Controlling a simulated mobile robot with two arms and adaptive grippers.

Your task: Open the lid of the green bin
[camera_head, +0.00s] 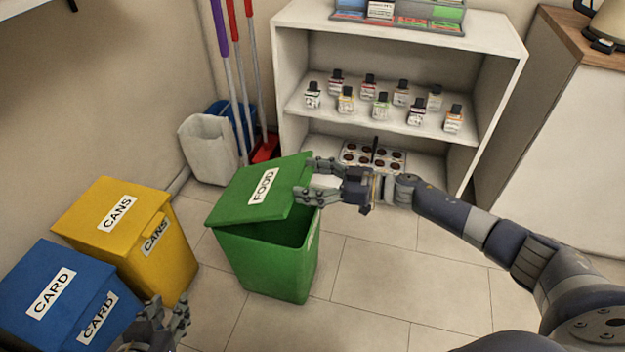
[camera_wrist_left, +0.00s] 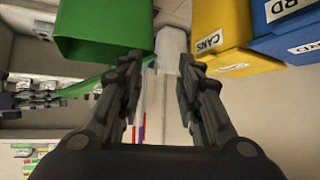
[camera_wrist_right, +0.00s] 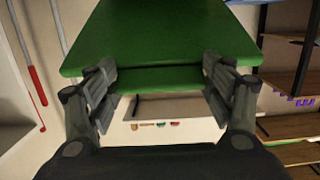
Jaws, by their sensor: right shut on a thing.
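The green bin (camera_head: 265,258), with its front wall also in the left wrist view (camera_wrist_left: 100,30), stands on the tiled floor. Its lid (camera_head: 247,192), labelled FOOD, is tilted up, with a dark gap between it and the bin's rim. My right gripper (camera_head: 306,180) is shut on the lid's right edge; the lid also fills the top of the right wrist view (camera_wrist_right: 160,35). My left gripper (camera_head: 178,318) is low at the left, in front of the bins. Its fingers are apart and empty in the left wrist view (camera_wrist_left: 158,65).
A yellow CANS bin (camera_head: 165,265) and a blue CARD bin (camera_head: 55,315) stand left of the green bin. A white shelf (camera_head: 400,40) with small bottles is behind. A white waste basket (camera_head: 208,150) and broom handles are at the back left. Floor to the right is clear.

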